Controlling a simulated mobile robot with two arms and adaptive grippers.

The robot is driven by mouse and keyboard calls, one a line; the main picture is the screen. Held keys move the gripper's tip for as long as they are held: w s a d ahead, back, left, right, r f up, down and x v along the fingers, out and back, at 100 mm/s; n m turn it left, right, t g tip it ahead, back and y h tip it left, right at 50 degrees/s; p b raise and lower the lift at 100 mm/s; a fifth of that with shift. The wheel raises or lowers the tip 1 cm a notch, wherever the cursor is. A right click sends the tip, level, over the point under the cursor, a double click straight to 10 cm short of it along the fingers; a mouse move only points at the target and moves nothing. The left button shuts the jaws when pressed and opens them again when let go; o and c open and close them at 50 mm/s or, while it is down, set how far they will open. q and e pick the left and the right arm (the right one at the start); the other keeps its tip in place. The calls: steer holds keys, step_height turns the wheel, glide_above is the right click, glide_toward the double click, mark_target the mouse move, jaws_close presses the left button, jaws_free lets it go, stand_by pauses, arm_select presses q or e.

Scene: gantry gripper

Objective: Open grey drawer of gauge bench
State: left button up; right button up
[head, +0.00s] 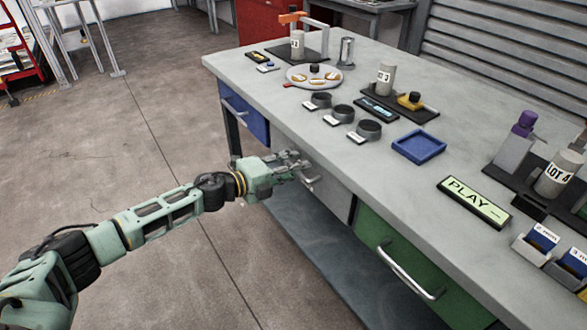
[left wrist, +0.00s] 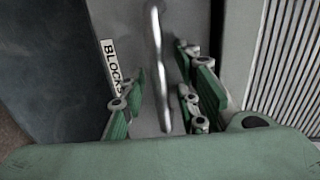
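The grey drawer (head: 335,195) sits in the bench front between the blue drawer (head: 245,114) and the green drawer (head: 375,240). It looks closed. My left gripper (head: 301,170) is at the grey drawer's handle (head: 312,182). In the left wrist view, the metal handle (left wrist: 160,75) runs between the open fingers of my left gripper (left wrist: 162,95), with a gap on each side. A label reading "BLOCKS" (left wrist: 110,60) is on the drawer front (left wrist: 185,20). My right gripper is not in view.
A lower shelf (head: 310,250) lies under the drawers.

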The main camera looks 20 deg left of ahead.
arm_select(q)
steer(key=shift+c, duration=0.4)
jaws_close()
steer(key=shift+s+a, duration=0.1)
